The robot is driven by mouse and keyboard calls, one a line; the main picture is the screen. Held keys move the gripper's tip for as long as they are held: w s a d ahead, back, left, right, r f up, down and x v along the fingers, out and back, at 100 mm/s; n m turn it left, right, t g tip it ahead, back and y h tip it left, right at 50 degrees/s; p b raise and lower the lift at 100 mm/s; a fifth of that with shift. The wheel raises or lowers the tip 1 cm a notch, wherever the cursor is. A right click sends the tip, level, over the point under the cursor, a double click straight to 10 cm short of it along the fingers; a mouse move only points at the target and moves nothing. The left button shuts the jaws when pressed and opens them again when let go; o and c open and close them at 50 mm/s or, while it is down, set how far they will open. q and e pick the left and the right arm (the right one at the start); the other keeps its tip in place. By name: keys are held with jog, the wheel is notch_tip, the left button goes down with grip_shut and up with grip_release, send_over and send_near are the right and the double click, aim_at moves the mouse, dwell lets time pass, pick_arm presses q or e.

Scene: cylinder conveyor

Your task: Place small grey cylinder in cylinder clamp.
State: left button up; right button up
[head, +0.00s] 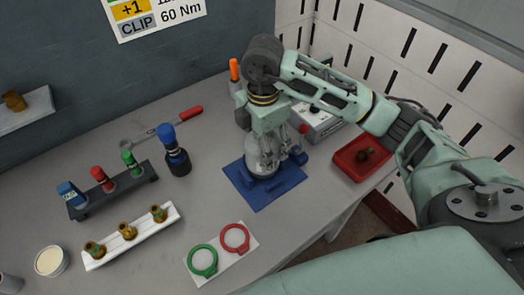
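My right gripper (264,152) points down over a blue base plate (286,191) with raised blue blocks, likely the clamp. A pale grey, rounded shape (262,160) shows at the fingertips, low over the base. I cannot tell if it is the small grey cylinder, nor if the fingers are closed on it. The gripper hides most of the base's middle. My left gripper is not in view.
A dark rack (112,188) with coloured bottles, a white rack (130,238) with brass parts, and a white plate (221,257) with green and red rings stand left. A wrench (165,127) lies behind.

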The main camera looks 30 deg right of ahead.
jog(key=shift+w+f+p, duration=0.15)
jog(key=shift+f+p, duration=0.6)
jog(key=shift+f, duration=1.3)
jog(key=shift+f, duration=0.15)
jog(key=o, duration=2.1)
